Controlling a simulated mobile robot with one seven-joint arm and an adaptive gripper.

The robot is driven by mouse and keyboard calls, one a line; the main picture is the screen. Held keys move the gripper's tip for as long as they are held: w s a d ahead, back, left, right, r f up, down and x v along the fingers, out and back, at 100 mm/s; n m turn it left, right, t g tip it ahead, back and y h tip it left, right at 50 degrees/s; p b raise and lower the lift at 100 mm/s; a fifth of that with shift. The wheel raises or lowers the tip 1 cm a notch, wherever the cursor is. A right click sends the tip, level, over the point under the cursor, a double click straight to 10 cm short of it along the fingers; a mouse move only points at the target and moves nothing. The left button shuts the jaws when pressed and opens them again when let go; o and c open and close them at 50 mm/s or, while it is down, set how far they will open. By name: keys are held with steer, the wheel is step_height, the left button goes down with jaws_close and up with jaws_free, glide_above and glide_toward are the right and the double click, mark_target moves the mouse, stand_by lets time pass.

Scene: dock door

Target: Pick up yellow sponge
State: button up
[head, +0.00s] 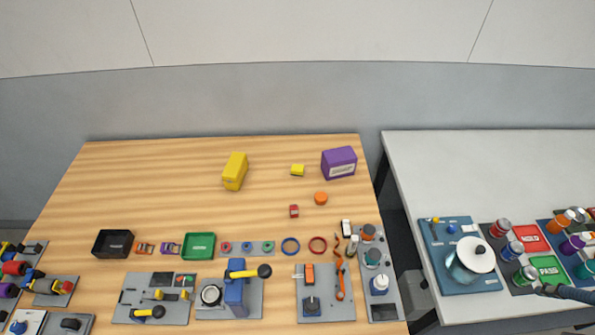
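Two plain yellow things lie on the wooden table in the head view. A small flat yellow block (297,170), which looks like the sponge, lies toward the back right, left of a purple box (339,162). A larger, taller yellow block (235,171) stands farther left. Both have clear wood around them and nothing touches them. My gripper is not recognizable in this view.
An orange round piece (321,199) and a small red piece (294,211) lie in front of the small block. Trays (198,246), rings and tool boards fill the table's front. A white table (480,180) stands right, across a gap.

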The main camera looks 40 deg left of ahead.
steer(key=w+a+f+n+b, duration=0.1)
steer(key=w+a+f, duration=0.1)
steer(key=w+a, duration=0.7)
steer(key=w+a+f+n+g+y, duration=0.15)
steer(key=w+a, duration=0.45)
steer(key=a, duration=0.6)
steer(key=w+a+f+n+t+b, duration=0.1)
steer(key=w+a+f, duration=0.1)
steer(key=w+a, duration=0.7)
steer(key=s+a+f+n, duration=0.1)
steer(key=s+a+f, duration=0.1)
steer(key=a+f, duration=0.5)
steer(key=s+a+f+n+g+b, duration=0.1)
steer(key=s+a+f, duration=0.2)
steer(key=a+f, duration=0.5)
steer(key=s+a+f+n+b, duration=0.1)
steer(key=s+a+f, duration=0.2)
steer(key=a, duration=2.3)
step_height(320, 180, down, 5)
steer(key=shift+a+r+y, duration=0.1)
steer(key=shift+a+y, duration=0.15)
steer(key=shift+y, duration=0.2)
steer(key=shift+g, duration=0.25)
steer(key=b, duration=0.2)
glide_above(298, 170)
steer(key=s, duration=0.1)
steer(key=shift+d+f, duration=0.15)
steer(key=shift+f, duration=1.9)
steer(key=shift+d+f, duration=0.1)
steer(key=shift+f, duration=1.9)
